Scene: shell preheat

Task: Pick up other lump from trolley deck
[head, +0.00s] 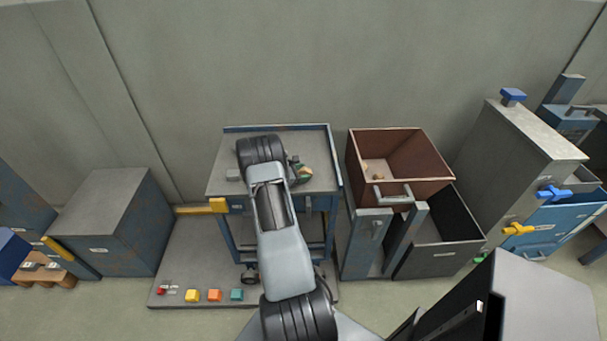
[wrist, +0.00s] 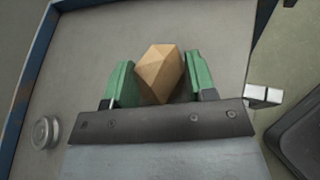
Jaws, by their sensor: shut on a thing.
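The trolley (head: 222,180) stands at the centre in the head view, with a grey deck and blue rim; the deck (wrist: 90,40) fills most of the wrist view. My gripper (head: 303,172) is over the right part of the deck. In the wrist view its green fingers (wrist: 160,80) are shut on a tan faceted lump (wrist: 160,70), which sits between them. The lump also shows as a small tan patch in the head view (head: 306,168). I cannot tell whether it touches the deck. Another small tan lump (head: 377,176) lies inside the brown open box (head: 415,150).
The brown box, with a front handle, stands right of the trolley above an open dark drawer (head: 440,255). A yellow handle (head: 217,205) juts at the trolley's left. Several coloured blocks (head: 214,295) line the floor platform's front.

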